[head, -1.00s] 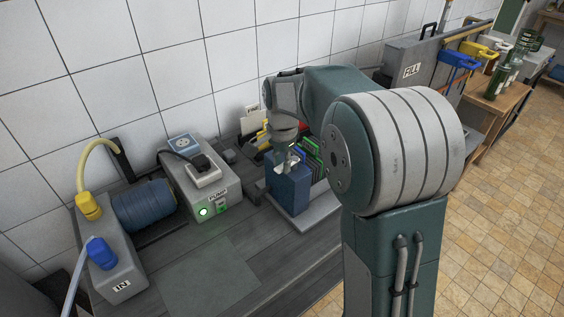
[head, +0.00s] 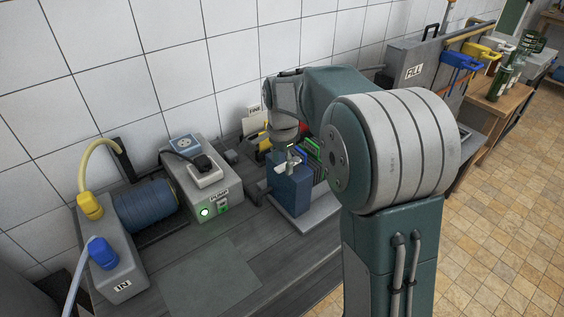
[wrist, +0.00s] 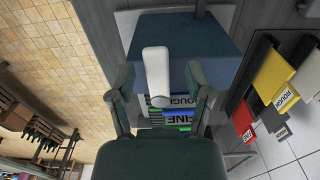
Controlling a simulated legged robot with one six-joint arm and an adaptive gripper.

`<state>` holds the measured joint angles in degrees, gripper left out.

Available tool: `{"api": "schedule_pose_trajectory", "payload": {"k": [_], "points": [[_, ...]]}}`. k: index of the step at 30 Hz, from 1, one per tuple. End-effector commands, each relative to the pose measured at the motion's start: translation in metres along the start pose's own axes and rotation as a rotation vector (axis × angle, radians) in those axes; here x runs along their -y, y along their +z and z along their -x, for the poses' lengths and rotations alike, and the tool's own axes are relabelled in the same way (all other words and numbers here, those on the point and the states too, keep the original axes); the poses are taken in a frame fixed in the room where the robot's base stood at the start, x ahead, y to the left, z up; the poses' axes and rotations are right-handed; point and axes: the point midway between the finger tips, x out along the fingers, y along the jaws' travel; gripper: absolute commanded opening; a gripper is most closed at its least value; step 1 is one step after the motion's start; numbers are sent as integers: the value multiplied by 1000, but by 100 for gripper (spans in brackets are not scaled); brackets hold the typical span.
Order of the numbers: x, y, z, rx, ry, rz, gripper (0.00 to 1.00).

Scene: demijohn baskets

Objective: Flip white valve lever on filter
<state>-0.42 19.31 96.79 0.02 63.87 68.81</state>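The white valve lever (wrist: 157,75) is a rounded bar in the wrist view, on a dark blue block that looks like the filter's end (wrist: 180,38). In the head view the blue filter block (head: 291,190) stands on a grey base. My gripper (wrist: 161,97) is open, with one finger on each side of the lever's lower end and a visible gap on both sides. In the head view my gripper (head: 291,160) is just above the filter's top, small and partly hidden, and the lever is hard to make out there.
Coloured filter plates (head: 313,152) stand close behind the block. A grey PUMP box (head: 203,190) with a lit green light is to the left. The IN box (head: 118,270) and a blue roll (head: 147,205) are further left.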

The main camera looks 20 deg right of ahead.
Motion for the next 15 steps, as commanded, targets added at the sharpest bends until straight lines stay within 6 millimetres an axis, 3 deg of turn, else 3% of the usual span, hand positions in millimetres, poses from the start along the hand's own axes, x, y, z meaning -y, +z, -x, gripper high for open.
{"api": "schedule_pose_trajectory", "payload": {"k": [8,15], "points": [[0,0,6,-1,-2,1,66],[1,0,48,-3,-5,1,66]]}}
